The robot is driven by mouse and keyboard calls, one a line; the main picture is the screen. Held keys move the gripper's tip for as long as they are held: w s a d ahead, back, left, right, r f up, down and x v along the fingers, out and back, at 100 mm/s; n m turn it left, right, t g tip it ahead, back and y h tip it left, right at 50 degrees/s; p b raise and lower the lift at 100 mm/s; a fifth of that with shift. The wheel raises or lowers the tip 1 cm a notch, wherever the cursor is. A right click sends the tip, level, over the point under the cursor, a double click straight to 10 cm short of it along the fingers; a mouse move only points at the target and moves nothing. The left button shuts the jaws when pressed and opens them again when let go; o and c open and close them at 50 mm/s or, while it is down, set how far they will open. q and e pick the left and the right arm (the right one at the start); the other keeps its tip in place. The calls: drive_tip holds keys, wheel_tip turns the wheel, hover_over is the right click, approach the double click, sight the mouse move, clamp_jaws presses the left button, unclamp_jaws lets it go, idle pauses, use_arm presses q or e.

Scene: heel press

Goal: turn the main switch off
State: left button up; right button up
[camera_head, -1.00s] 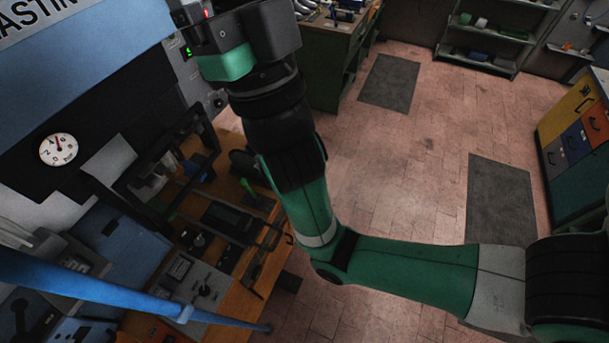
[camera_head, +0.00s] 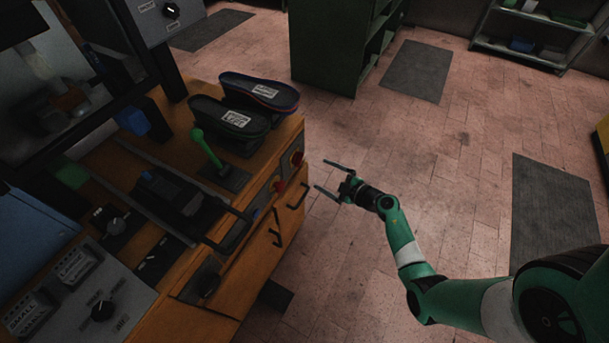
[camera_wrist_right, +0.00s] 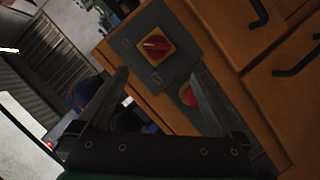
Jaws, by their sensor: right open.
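The main switch (camera_wrist_right: 157,46) is a red rotary knob on a yellow square plate, set in a dark panel on the wooden bench front. A pale mark on the knob points left in the right wrist view. In the head view the switch (camera_head: 297,158) is small and seen from the side. My right gripper (camera_head: 320,175) is open and empty, in front of the panel and apart from it. In the right wrist view its two fingers (camera_wrist_right: 160,72) stand on either side below the knob. My left gripper is not in view.
A round red button (camera_wrist_right: 188,95) sits beside the switch, close to one finger. The bench (camera_head: 235,300) has drawer handles below. A green lever (camera_head: 205,150) and two dark shoe-shaped pieces (camera_head: 232,120) stand on top. The floor (camera_head: 400,150) right of the bench is clear.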

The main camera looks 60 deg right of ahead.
sight(300, 159)
drive_tip(key=d+b+x, duration=0.1)
drive_tip(key=b+x, duration=0.6)
drive_tip(key=x, duration=0.4)
drive_tip(key=shift+f, duration=0.15)
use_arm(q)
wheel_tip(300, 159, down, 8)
use_arm(e)
drive_tip(key=shift+w+d, duration=0.1)
drive_tip(key=shift+w, duration=0.05)
drive_tip(key=c, duration=1.4)
